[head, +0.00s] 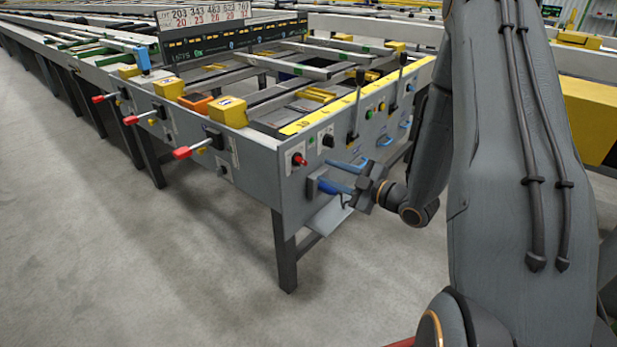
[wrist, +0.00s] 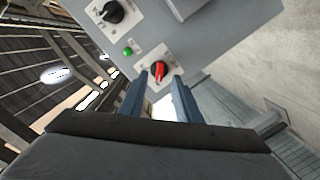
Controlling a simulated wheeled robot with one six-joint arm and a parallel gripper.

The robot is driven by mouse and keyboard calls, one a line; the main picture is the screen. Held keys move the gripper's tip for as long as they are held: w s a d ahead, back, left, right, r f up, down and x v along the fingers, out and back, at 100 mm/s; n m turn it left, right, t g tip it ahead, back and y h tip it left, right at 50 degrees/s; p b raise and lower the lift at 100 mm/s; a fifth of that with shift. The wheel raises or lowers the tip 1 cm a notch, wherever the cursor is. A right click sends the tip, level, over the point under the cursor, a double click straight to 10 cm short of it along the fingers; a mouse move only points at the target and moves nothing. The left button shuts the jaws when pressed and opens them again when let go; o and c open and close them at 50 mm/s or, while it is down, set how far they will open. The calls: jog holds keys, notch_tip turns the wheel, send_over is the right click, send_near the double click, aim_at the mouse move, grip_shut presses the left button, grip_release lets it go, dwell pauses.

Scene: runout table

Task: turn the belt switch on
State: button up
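A red rotary switch (head: 299,159) sits on a white plate on the end panel of the grey runout table (head: 262,165). In the wrist view the red switch (wrist: 160,71) lies just past and between the fingertips, its handle roughly upright in the picture. My gripper (head: 328,174) has its blue fingers pointing toward the panel, to the right of and below the red switch. In the wrist view my gripper (wrist: 160,77) is open, with nothing between its fingers. The label is too small to read, so I cannot tell its on position.
A black rotary knob (wrist: 112,11) and a green lamp (wrist: 128,51) are close to the red switch. Red-tipped levers (head: 182,153) stick out from the table's long side. The floor (head: 170,270) in front is clear.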

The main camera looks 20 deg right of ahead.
aim_at(304, 163)
jog(key=shift+n+t+y, duration=0.3)
jog(key=shift+y, duration=0.2)
jog(key=shift+b+x, duration=0.3)
jog(key=shift+x, duration=3.3)
jog(key=shift+s+a+f, duration=0.1)
jog(key=shift+a, duration=0.1)
grip_shut()
